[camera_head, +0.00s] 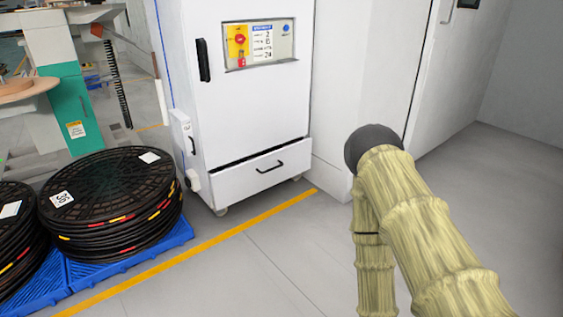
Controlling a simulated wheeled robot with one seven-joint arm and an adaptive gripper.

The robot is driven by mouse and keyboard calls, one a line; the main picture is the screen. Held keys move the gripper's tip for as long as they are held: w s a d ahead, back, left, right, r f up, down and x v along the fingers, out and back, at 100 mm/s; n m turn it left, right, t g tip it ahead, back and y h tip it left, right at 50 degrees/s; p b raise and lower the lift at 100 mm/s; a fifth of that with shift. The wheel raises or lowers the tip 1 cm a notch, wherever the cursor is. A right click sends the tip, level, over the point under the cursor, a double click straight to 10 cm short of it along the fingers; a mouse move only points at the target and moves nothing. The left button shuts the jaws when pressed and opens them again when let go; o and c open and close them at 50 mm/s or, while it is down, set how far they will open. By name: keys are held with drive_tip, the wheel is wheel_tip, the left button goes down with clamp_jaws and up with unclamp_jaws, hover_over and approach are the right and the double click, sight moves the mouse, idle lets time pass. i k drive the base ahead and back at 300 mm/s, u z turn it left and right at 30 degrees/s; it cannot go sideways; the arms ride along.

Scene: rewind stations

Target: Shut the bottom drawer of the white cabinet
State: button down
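The white cabinet (262,105) stands upright at the top middle of the head view. Its bottom drawer (232,181) is pulled out a little, with a dark gap showing along its top edge. The drawer has a black handle (269,167) on its white front. My arm comes in from the lower right in a pale yellow sleeve, bends at a dark round joint to the right of the drawer, and runs down out of the picture. My gripper is not in view.
Coils of black cable (112,205) stand on a blue pallet (130,262) left of the cabinet. A yellow floor line (215,240) runs in front of the drawer. The grey floor (270,275) before the cabinet is clear. A green and white machine (70,105) stands behind the coils.

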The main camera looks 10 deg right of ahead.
sight(229, 185)
drive_tip(key=z, duration=0.1)
drive_tip(key=i, duration=0.7)
drive_tip(key=u, duration=0.6)
drive_tip(key=i, duration=0.5)
drive_tip(key=u, duration=0.4)
